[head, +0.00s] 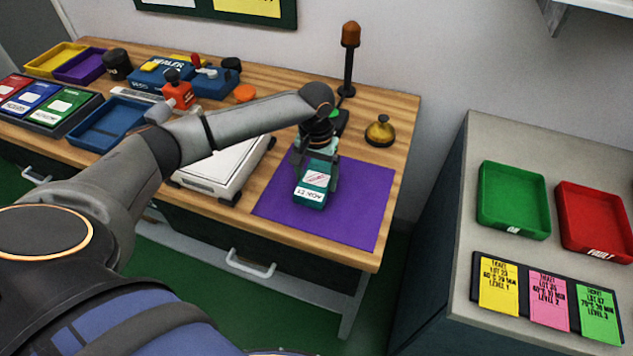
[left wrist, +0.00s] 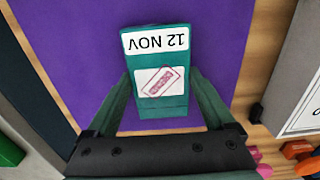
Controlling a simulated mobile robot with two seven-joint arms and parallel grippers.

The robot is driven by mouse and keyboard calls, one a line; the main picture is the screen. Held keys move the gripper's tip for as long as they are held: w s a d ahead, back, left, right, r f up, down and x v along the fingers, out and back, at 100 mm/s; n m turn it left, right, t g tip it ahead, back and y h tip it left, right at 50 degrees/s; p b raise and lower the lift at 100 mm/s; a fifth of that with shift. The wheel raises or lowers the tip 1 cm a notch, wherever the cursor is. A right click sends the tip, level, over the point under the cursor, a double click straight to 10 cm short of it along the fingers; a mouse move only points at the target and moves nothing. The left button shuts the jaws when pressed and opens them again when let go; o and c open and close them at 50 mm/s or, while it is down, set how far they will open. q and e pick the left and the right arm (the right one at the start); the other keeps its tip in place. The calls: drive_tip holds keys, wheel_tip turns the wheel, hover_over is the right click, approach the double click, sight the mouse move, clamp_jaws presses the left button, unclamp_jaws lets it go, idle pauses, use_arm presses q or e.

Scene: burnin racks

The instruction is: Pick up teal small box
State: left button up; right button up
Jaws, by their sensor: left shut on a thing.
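The teal small box (head: 312,187) is on or just above the purple mat (head: 359,211) on the wooden table; I cannot tell whether it touches. It has a white "12 NOV" label and a second white label with a pinkish mark. In the left wrist view the box (left wrist: 158,112) lies between the two fingers, over the purple mat (left wrist: 70,50). My left gripper (head: 316,170) reaches down from above and is shut on the box, with a finger at each side. My right gripper is in neither view.
A white scale (head: 222,168) stands left of the mat. A brass bell (head: 380,132) and a lamp post (head: 348,60) stand behind it. A blue tray (head: 108,124) is further left. Green (head: 513,200) and red (head: 594,222) trays sit on the grey counter, across a gap.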

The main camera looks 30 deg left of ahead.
use_arm(q)
drive_tip(key=c, duration=0.5)
drive_tip(key=shift+r, duration=0.15)
